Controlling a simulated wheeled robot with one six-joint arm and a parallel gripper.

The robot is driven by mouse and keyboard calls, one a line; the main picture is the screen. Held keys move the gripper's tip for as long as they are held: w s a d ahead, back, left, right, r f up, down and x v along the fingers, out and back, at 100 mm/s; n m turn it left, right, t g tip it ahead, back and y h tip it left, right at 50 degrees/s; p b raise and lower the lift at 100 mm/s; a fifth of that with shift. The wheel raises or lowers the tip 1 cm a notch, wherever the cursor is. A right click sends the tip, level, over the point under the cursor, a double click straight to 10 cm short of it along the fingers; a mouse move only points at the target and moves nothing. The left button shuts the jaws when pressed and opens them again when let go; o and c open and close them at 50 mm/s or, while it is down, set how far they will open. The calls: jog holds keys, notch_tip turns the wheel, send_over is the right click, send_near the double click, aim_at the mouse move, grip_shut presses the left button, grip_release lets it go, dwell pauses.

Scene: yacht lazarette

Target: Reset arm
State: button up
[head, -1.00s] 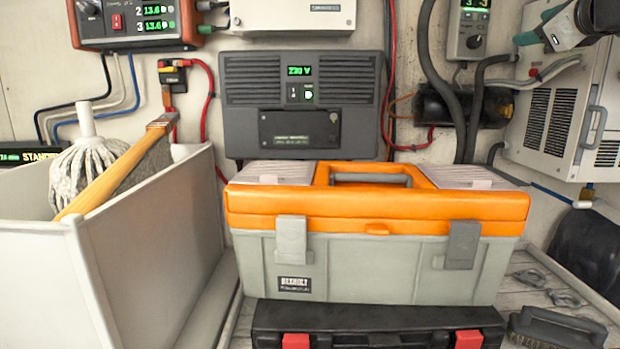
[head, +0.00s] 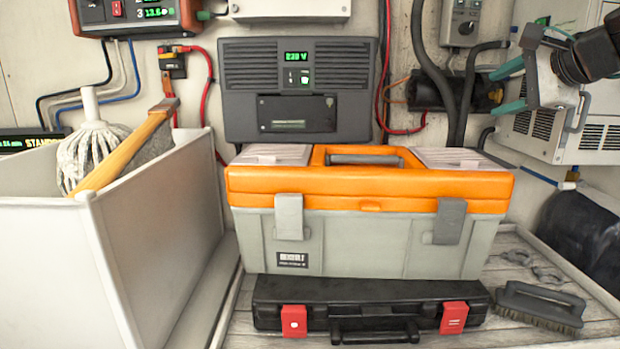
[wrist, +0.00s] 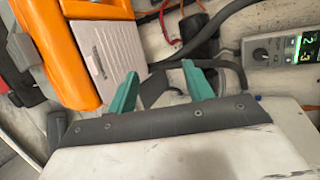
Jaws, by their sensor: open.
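My gripper (head: 507,88) is at the upper right of the head view, with its two teal fingers apart and pointing left. It is in front of the white vented unit (head: 590,143) and the grey hoses on the wall. In the wrist view my gripper (wrist: 160,75) shows its teal fingers spread with nothing held between them. The orange lid of the toolbox (wrist: 78,45) is to the left of the fingers there.
The grey and orange toolbox (head: 365,235) stands behind a black case (head: 375,292) with red latches. A brush (head: 540,305) lies to the right. A white bin (head: 150,255) with a mop (head: 90,155) and a wooden-handled tool (head: 125,150) is at left.

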jog(key=s+a+f+n+g+h, duration=0.1)
jog(key=s+a+f+n+g, duration=0.2)
jog(key=s+f, duration=1.1)
jog(key=s+a+f+n+g+h, duration=0.2)
jog(key=s+a+f+n+g, duration=0.2)
jog(key=s+f+n+g, duration=0.4)
jog(key=s+f+n, duration=0.5)
jog(key=s, duration=0.1)
jog(key=shift+s+f+n+g, duration=0.25)
jog(key=shift+f+n+g, duration=0.15)
